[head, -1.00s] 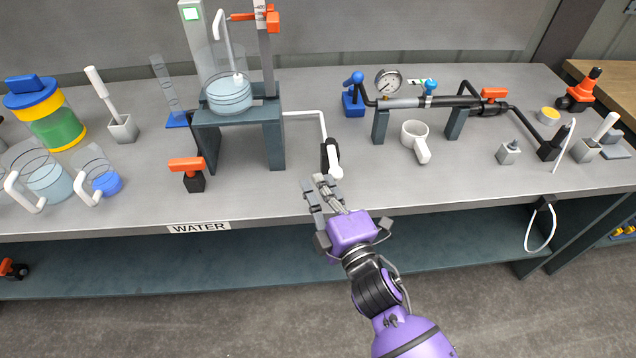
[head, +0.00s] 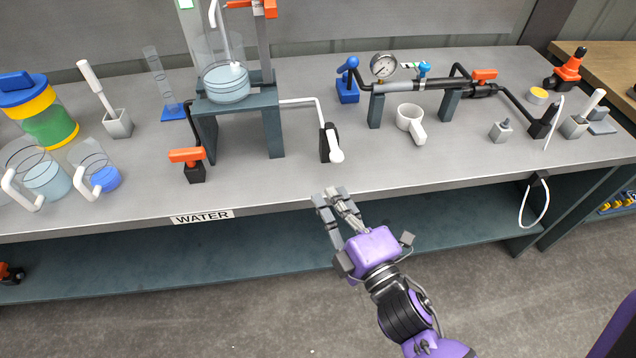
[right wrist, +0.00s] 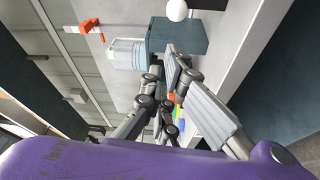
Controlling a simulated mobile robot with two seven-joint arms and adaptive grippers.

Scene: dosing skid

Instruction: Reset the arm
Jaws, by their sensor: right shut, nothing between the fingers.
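My right gripper (head: 335,197) is shut and empty, in front of the bench's front edge in the head view. Its arm comes in from the lower right. The gripper's fingers (right wrist: 180,95) also show in the right wrist view. The black holder with a white rounded end (head: 331,146) stands on the bench just beyond the fingertips, apart from them. My left gripper is not in view.
The grey bench (head: 270,182) carries a stand (head: 238,106) with a water vessel (head: 226,84), an orange-handled valve (head: 188,163), a white mug (head: 410,120) and a pipe with a gauge (head: 383,66). Open floor (head: 260,320) lies in front.

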